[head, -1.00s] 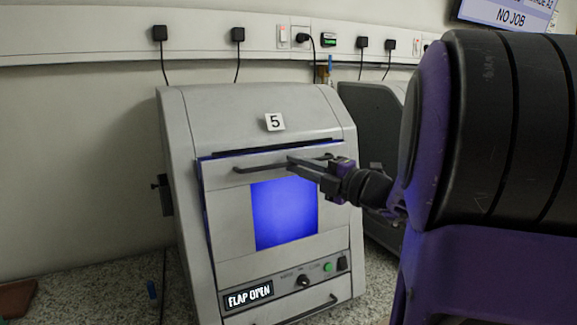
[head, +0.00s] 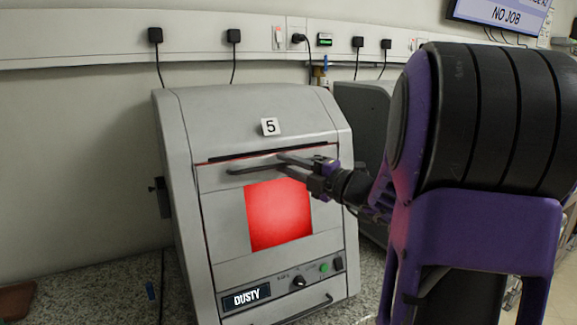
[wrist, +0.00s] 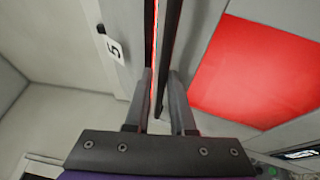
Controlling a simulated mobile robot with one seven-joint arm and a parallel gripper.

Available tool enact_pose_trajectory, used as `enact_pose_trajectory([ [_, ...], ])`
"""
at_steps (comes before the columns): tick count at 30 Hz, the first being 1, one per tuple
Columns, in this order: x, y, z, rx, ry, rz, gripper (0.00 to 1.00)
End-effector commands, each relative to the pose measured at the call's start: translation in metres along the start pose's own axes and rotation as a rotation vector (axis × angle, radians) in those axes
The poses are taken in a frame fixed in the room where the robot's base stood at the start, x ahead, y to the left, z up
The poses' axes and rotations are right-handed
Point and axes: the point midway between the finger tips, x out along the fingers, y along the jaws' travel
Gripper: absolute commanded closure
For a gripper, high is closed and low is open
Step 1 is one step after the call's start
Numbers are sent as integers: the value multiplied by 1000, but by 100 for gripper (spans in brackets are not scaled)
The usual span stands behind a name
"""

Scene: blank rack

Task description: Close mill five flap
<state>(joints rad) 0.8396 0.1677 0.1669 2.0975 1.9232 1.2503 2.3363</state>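Mill five (head: 270,205) is a grey cabinet with a "5" label (head: 270,127), which also shows in the wrist view (wrist: 114,50). Its flap (head: 225,217) sits nearly flush in the front, with a thin red-lit line along its top edge. The flap's window (head: 279,213) glows red and the display (head: 246,297) reads "DUSTY". My gripper (head: 281,163) is at the right part of the flap's dark handle (head: 250,168). In the wrist view its fingers (wrist: 160,85) are apart, with the handle bar (wrist: 172,40) running between them. Whether both fingers touch it is unclear.
Another grey machine (head: 362,125) stands close to the right, partly behind my arm. A trunking rail (head: 90,50) with plugs and hanging cables runs along the wall. A brown object (head: 15,300) lies on the speckled bench at the far left.

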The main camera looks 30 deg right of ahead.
Motion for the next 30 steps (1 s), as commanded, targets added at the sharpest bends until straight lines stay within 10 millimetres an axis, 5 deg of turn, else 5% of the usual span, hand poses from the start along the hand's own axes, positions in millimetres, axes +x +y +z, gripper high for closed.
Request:
enact_pose_trajectory([
  [3, 0, 0, 0, 0, 1, -1, 56],
  [16, -11, -1, 0, 1, 0, -3, 56],
  [30, -119, 0, 1, 2, -4, -3, 56],
])
